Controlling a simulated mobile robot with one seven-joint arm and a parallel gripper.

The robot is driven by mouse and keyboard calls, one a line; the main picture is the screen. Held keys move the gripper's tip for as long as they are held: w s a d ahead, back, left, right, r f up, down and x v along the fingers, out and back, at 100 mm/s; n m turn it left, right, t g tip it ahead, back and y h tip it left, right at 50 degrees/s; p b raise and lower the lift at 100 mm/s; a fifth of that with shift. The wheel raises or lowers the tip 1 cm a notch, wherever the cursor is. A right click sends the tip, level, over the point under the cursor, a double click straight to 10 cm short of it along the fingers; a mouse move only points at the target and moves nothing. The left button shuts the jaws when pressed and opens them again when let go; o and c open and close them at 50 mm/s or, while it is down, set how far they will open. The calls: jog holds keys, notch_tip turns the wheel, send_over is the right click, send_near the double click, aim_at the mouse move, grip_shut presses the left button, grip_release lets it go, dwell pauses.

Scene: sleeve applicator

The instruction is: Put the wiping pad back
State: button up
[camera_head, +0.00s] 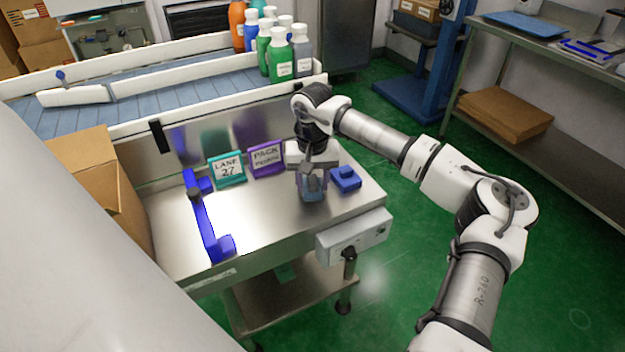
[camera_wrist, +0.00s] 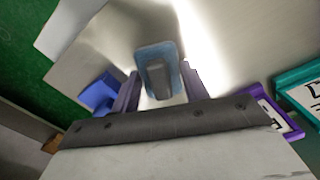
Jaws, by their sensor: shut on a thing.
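The wiping pad (camera_head: 313,194) looks like a pale blue block with a grey grip on top. My gripper (camera_head: 312,178) points down at the right end of the steel table and is shut on the pad. In the wrist view the pad (camera_wrist: 146,56) sits between the two fingers of my gripper (camera_wrist: 162,88). I cannot tell whether the pad touches the table top or hangs just above it. A dark blue block with a raised knob (camera_head: 345,180) stands just right of the pad; it also shows in the wrist view (camera_wrist: 99,95).
A long blue bracket (camera_head: 205,224) lies on the table's left part. A teal sign (camera_head: 228,169) and a purple sign (camera_head: 267,158) stand at the back edge. A cardboard box (camera_head: 95,175) is at the left. Bottles (camera_head: 281,55) stand on the conveyor behind. The table's middle is clear.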

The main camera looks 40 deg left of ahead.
jog(key=shift+f, duration=0.15)
jog(key=o, duration=1)
jog(key=shift+c, duration=0.2)
